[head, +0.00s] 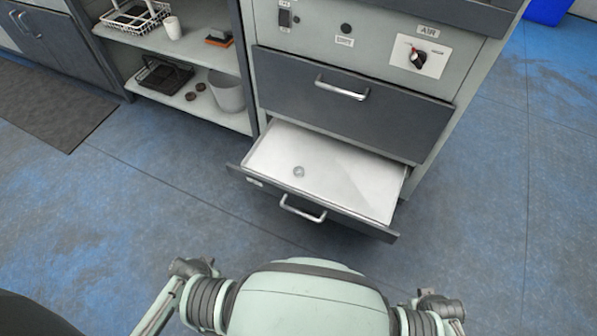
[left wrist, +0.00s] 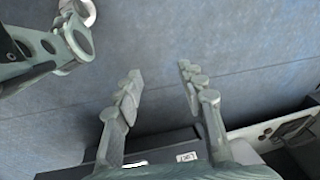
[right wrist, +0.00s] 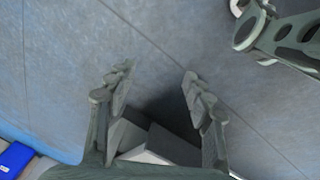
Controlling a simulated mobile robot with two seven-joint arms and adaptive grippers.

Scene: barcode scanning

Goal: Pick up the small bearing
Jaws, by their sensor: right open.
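The small bearing (head: 299,171) is a small grey ring lying on the white floor of the open lower drawer (head: 345,188), left of the drawer's middle. My grippers are outside the head view. In the left wrist view my left gripper (left wrist: 158,80) is open and empty, with its fingers apart over the floor and a dark labelled edge below. In the right wrist view my right gripper (right wrist: 155,82) is open and empty above the blue floor. The bearing does not show in either wrist view.
The drawer's front has a silver handle (head: 303,208). Above it is a shut dark drawer (head: 355,105). Left of the cabinet, shelves hold a grey bucket (head: 226,92), a white cup (head: 172,28) and a black basket (head: 164,75). The blue floor is clear around the open drawer.

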